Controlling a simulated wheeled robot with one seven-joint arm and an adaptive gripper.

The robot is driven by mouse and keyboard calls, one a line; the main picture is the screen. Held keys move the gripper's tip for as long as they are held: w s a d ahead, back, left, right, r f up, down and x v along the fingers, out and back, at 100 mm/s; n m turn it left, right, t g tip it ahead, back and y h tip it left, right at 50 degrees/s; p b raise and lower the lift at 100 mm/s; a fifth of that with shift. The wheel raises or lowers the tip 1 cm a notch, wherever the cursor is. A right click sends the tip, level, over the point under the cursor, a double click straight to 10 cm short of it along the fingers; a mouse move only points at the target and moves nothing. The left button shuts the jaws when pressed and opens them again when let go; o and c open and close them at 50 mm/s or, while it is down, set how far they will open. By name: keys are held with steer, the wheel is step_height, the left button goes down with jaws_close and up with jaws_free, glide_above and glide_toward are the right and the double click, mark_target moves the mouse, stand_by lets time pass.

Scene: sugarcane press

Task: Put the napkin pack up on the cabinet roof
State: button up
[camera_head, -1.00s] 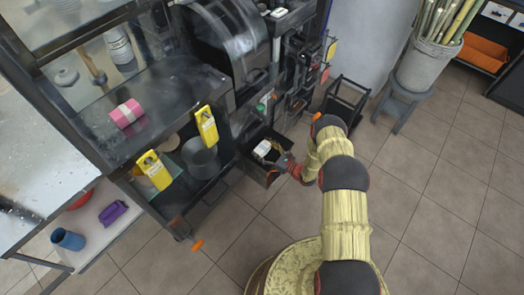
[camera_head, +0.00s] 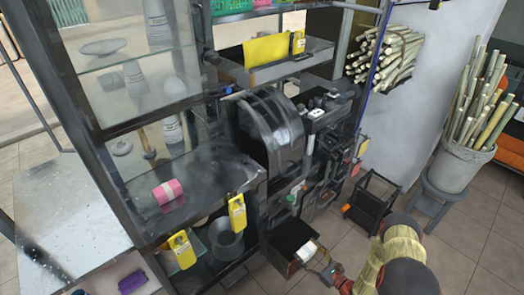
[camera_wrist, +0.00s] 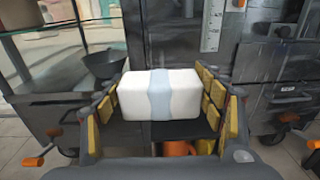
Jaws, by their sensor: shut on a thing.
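The napkin pack (camera_wrist: 135,97) is a white block with a pale blue band around its middle. In the wrist view it sits between the yellow-padded fingers of my gripper (camera_wrist: 162,100), which is shut on it. In the head view the white pack (camera_head: 307,250) shows at the tip of my gripper (camera_head: 320,263), by the right edge of a dark open box low at the machine. The dark metal cabinet (camera_head: 215,172) stands to the left, with glass panes and upper shelves. Which surface counts as its roof I cannot tell.
A pink roll-like pack (camera_head: 168,191) lies on the cabinet's counter. Yellow tags (camera_head: 181,250) hang on its front edge. The dark open box (camera_head: 283,243) is beneath my gripper. A black frame stool (camera_head: 373,202) and a cane bucket (camera_head: 458,164) stand to the right.

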steer(key=r, duration=0.4)
steer(key=a+r+m+h, duration=0.1)
steer(key=r, duration=0.3)
steer(key=r+t+h, duration=0.1)
steer(key=r, duration=0.3)
steer(key=shift+a+m, duration=0.15)
steer(key=shift+m, duration=0.15)
step_height(320, 180, up, 12)
glide_above(304, 249)
steer(key=w+a, duration=0.2)
steer(key=a, duration=0.1)
steer(key=r+h, duration=0.1)
steer(key=r, duration=0.4)
steer(key=w+a+r+m+h, duration=0.1)
steer(key=r, duration=0.4)
steer(key=w+r+t, duration=0.1)
steer(key=r, duration=0.4)
steer(key=shift+w+a+m+h, duration=0.2)
steer(key=shift+a+m+h, duration=0.15)
steer(key=shift+m+h, duration=0.05)
steer(key=shift+r, duration=0.1)
